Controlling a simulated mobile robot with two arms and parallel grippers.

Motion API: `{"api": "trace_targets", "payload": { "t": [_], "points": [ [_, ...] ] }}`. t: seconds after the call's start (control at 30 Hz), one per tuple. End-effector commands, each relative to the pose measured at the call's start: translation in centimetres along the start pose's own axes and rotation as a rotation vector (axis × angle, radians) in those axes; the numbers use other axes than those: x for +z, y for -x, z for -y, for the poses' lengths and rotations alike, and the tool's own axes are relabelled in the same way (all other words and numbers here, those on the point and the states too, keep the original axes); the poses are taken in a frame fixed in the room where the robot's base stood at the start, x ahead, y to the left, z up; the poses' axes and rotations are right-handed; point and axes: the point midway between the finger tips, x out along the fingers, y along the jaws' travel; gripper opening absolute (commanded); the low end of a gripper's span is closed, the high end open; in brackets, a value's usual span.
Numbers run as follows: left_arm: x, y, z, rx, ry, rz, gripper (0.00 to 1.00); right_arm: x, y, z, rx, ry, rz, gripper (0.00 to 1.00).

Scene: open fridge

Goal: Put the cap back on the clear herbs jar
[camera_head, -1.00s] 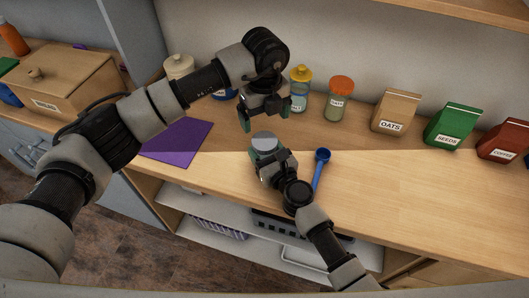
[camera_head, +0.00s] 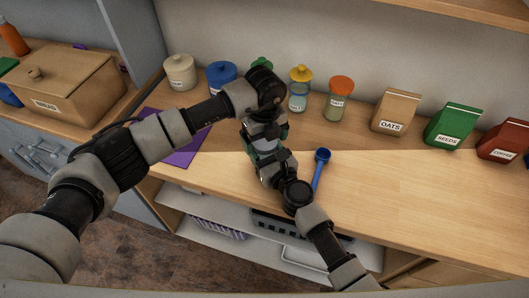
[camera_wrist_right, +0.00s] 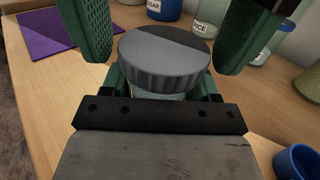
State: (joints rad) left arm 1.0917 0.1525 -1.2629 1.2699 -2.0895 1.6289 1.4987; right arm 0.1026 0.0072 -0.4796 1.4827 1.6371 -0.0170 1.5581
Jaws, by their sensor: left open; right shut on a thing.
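The clear jar (camera_wrist_right: 158,95) is mostly hidden in the right wrist view, with a sliver of glass below the cap. The grey ridged cap (camera_wrist_right: 168,55) sits level on top of it; whether it is fully seated cannot be told. My right gripper (camera_head: 268,168) is shut on the jar, its green fingers around the glass below the cap. My left gripper (camera_head: 264,142) is open, pointing down over the jar. In the right wrist view its two green fingers (camera_wrist_right: 165,58) stand on either side of the cap, with visible gaps.
A blue scoop (camera_head: 321,158) lies just right of my right gripper. A purple mat (camera_head: 182,154) lies left. Along the back stand canisters, a yellow-capped jar (camera_head: 299,94), an orange-capped jar (camera_head: 339,103) and several bags. The right front counter is clear.

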Motion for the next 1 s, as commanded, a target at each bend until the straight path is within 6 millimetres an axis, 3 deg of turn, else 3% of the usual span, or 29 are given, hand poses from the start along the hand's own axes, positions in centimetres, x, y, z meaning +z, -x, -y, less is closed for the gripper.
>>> {"api": "trace_targets", "payload": {
  "t": [0.07, 0.4, 0.7, 1.0],
  "points": [
    [-0.01, 0.01, 0.01, 0.000, 0.000, 0.000, 0.90, -0.04, 0.01, -0.01, 0.000, 0.000, -0.001, 0.00],
    [0.00, 0.05, 0.00, 0.000, 0.000, 0.000, 0.41, -0.04, 0.01, -0.01, 0.000, 0.000, -0.001, 0.00],
    [0.06, 0.06, -0.01, 0.000, -0.273, 0.002, 0.41, -0.05, 0.01, -0.01, 0.000, 0.000, -0.001, 0.00],
    [0.04, 0.06, 0.00, 0.000, -0.299, 0.001, 0.41, -0.05, 0.01, -0.01, 0.000, 0.000, -0.001, 0.00]
  ]
}}
